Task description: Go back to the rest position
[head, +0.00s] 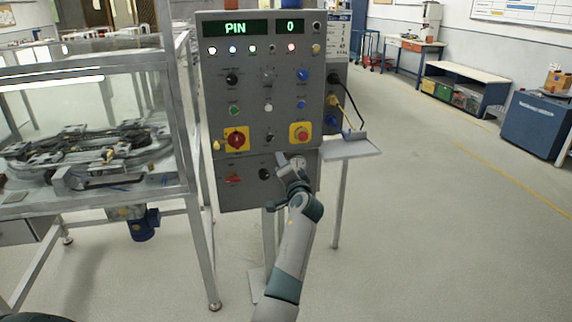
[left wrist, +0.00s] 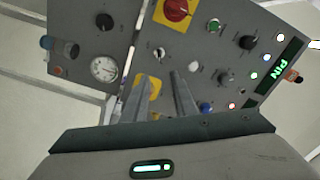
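My left gripper (head: 284,163) is in front of the lower part of a grey control panel (head: 218,90), just below the red emergency-stop button (head: 301,134) on its yellow plate. In the left wrist view the two fingers (left wrist: 160,95) are apart with nothing held between them. The yellow plate shows partly behind them, and the red button is hidden there. I cannot tell whether the fingertips touch the panel. A round white gauge (left wrist: 103,69) is beside the fingers. My right gripper is not in view.
A glass-walled cell (head: 90,110) with a metal frame and track parts stands at the left. A small grey shelf (head: 350,147) juts out right of the panel. A red rotary switch (head: 236,139) is on the panel. Floor at the right is clear; benches stand farther back.

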